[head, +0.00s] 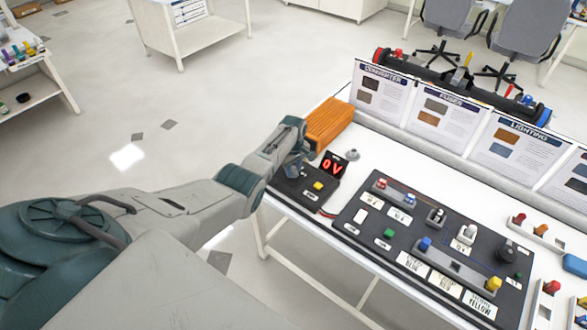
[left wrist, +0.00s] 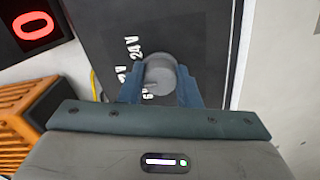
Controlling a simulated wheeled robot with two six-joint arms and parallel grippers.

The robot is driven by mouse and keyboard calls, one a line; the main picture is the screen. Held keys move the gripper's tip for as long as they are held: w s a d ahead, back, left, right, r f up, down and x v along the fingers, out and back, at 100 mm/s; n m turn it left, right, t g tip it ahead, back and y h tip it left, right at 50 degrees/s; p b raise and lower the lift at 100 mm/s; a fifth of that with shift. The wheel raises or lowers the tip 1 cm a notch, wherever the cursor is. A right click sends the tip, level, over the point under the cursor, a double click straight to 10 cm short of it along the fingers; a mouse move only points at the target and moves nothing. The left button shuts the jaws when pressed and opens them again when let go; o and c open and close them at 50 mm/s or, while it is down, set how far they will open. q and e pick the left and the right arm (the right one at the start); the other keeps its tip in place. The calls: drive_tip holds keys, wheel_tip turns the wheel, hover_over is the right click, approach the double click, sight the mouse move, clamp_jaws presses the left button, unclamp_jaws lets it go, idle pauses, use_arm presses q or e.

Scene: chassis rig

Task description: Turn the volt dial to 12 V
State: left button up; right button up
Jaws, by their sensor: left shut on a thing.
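The volt dial (left wrist: 160,75) is a grey round knob on a dark panel, seen in the left wrist view. White voltage marks stand beside it; "24 V" reads clearly, and others below it are partly covered. My left gripper (left wrist: 166,88) is shut on the dial, with a blue finger on each side; it also shows in the head view (head: 292,168) over the dark panel (head: 296,192). The red display (head: 333,167) reads "0V" in the head view, and part of it shows in the left wrist view (left wrist: 36,25). The dial's pointer direction cannot be told. My right gripper is not in view.
An orange ribbed block (head: 329,122) stands right behind the left gripper. A yellow button (head: 319,185) is on the same panel. A larger dark board (head: 350,226) with switches and coloured buttons lies to the right. Upright information cards (head: 382,92) line the table's back.

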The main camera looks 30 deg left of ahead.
sight(293, 169)
use_arm(q)
drive_tip(key=o, duration=1)
drive_tip(key=shift+r, duration=0.5)
wheel_tip(293, 169, up, 10)
drive_tip(key=shift+f+b, duration=0.1)
drive_tip(key=shift+b, duration=0.3)
